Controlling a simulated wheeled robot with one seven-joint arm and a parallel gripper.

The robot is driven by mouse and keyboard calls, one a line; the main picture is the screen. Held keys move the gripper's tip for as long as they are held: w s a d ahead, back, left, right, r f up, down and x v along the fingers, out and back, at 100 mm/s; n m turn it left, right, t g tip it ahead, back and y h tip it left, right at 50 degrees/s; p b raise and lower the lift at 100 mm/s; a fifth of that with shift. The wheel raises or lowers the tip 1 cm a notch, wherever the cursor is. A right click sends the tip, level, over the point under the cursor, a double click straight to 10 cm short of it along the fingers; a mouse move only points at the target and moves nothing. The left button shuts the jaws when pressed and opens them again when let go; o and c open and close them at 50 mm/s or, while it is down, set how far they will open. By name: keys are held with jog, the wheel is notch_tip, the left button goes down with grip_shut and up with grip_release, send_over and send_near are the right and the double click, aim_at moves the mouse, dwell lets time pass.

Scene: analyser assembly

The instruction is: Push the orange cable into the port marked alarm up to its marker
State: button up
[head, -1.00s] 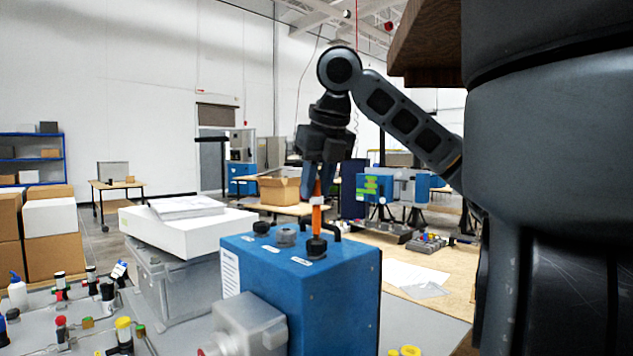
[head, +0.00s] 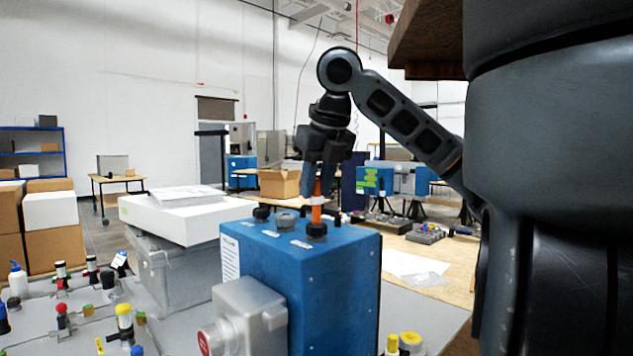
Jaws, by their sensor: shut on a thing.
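The orange cable (head: 316,213) stands upright, its lower end at the rightmost black port (head: 316,230) on top of the blue box (head: 335,265). A pale band, perhaps the marker, shows on the cable just below my fingers, with a short orange length between it and the port. My gripper (head: 319,180) points down from above and is shut on the cable's upper part. A grey port (head: 286,220) and another dark port (head: 262,213) sit to the left. The small labels beside the ports are too small to read, so I cannot tell which says alarm.
A grey housing with a red button (head: 245,315) is fixed to the blue box's front. Left stands a grey case (head: 170,268) with a white box (head: 185,222) on top. Several small coloured parts lie at lower left. A wooden table (head: 450,265) is behind right.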

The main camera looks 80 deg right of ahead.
jog(key=shift+f+b, duration=0.9)
jog(key=shift+f, duration=0.6)
jog(key=o, duration=1.1)
jog(key=shift+r, duration=0.15)
notch_tip(320, 180, up, 7)
jog(key=p, duration=0.6)
jog(key=shift+p, duration=0.35)
